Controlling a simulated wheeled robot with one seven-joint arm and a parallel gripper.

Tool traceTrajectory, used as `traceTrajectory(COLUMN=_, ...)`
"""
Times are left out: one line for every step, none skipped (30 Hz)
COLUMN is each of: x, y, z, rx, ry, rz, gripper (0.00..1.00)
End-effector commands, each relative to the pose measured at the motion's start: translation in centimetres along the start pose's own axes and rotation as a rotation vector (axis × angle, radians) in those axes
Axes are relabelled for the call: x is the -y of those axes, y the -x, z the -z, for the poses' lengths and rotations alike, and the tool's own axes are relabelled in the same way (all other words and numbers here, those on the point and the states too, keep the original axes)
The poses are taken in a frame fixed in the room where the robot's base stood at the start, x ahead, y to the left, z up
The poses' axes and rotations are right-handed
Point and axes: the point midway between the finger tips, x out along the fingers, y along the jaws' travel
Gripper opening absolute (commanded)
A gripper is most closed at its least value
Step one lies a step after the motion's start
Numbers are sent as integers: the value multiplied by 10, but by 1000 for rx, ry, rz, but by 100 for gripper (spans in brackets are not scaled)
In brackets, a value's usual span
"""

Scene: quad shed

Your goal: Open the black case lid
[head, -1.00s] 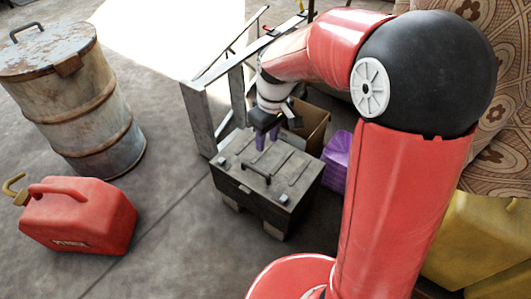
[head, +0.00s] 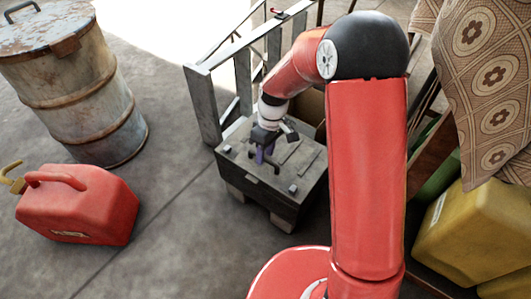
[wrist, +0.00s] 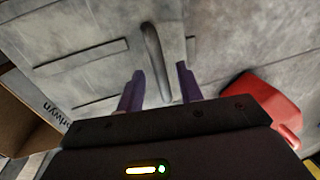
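The black case (head: 235,165) is a dark, worn box with a shut lid, standing on short blocks on the floor. My gripper (head: 262,157) is over the middle of the lid, pointing down. The lid's dark handle (wrist: 153,55) runs between the two purple fingers of my gripper (wrist: 160,85) in the wrist view. The fingers are apart, with a visible gap on each side of the handle, so the gripper is open and empty. In the head view the gripper partly hides the handle.
A red fuel can (head: 75,210) and a rusty drum (head: 75,90) stand to the left. A metal frame (head: 203,105) is behind the case. A cardboard box (wrist: 20,115) is beside the case. Yellow containers (head: 475,230) and a patterned cloth (head: 485,75) are at right.

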Motion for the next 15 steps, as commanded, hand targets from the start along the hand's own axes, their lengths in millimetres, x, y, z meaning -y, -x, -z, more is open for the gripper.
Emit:
traceTrajectory(x=0, y=-2, z=0, rx=0, ry=0, rz=0, gripper=36)
traceTrajectory(x=0, y=-2, z=0, rx=0, ry=0, rz=0, gripper=36)
traceTrajectory(x=0, y=-2, z=0, rx=0, ry=0, rz=0, gripper=36)
traceTrajectory(x=0, y=-2, z=0, rx=0, ry=0, rz=0, gripper=36)
traceTrajectory(x=0, y=-2, z=0, rx=0, ry=0, rz=0, gripper=36)
traceTrajectory(x=0, y=-2, z=0, rx=0, ry=0, rz=0, gripper=36)
traceTrajectory(x=0, y=-2, z=0, rx=0, ry=0, rz=0, gripper=36)
traceTrajectory(x=0, y=-2, z=0, rx=0, ry=0, rz=0, gripper=35)
traceTrajectory(x=0, y=-2, z=0, rx=0, ry=0, rz=0, gripper=30)
traceTrajectory(x=0, y=-2, z=0, rx=0, ry=0, rz=0, gripper=26)
traceTrajectory(x=0, y=-1, z=0, rx=0, ry=0, rz=0, gripper=22)
traceTrajectory(x=0, y=-1, z=0, rx=0, ry=0, rz=0, gripper=16)
traceTrajectory(x=0, y=-1, z=0, rx=0, ry=0, rz=0, gripper=13)
traceTrajectory(x=0, y=-1, z=0, rx=0, ry=0, rz=0, gripper=9)
traceTrajectory(x=0, y=-1, z=0, rx=0, ry=0, rz=0, gripper=3)
